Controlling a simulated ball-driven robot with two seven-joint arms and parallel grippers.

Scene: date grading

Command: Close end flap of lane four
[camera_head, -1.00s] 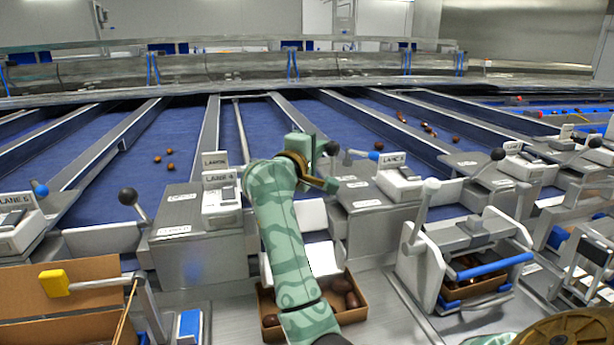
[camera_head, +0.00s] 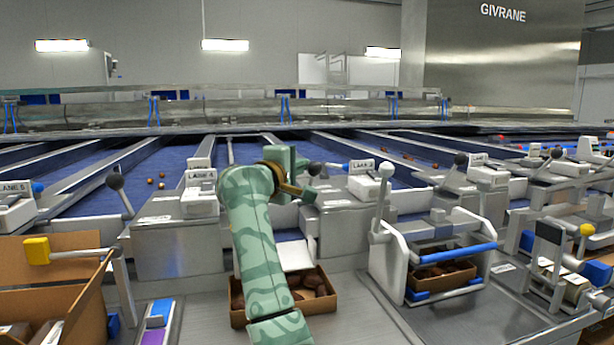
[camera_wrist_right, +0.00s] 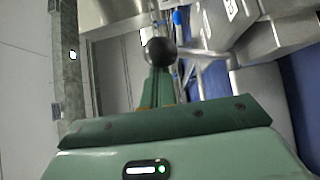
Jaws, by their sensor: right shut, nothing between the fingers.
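The lane four label box (camera_head: 200,180) stands on a grey cabinet left of my right arm. To its right, a dark ball knob (camera_head: 314,168) ends the lane four lever, close to the tip of my right gripper (camera_head: 300,192). In the right wrist view the knob (camera_wrist_right: 159,52) is just beyond the narrow shut fingers (camera_wrist_right: 156,92); I cannot tell whether they touch it. A white plate, apparently the end flap (camera_head: 297,256), slopes above a cardboard box of dates (camera_head: 322,309), partly behind my right arm. My left gripper is out of view.
Right of the lane, a white stand with a blue bar (camera_head: 455,254) and an upright pale-knobbed lever (camera_head: 386,170) holds another date box. An open carton (camera_head: 85,290) and a yellow-ended handle (camera_head: 37,251) are at left.

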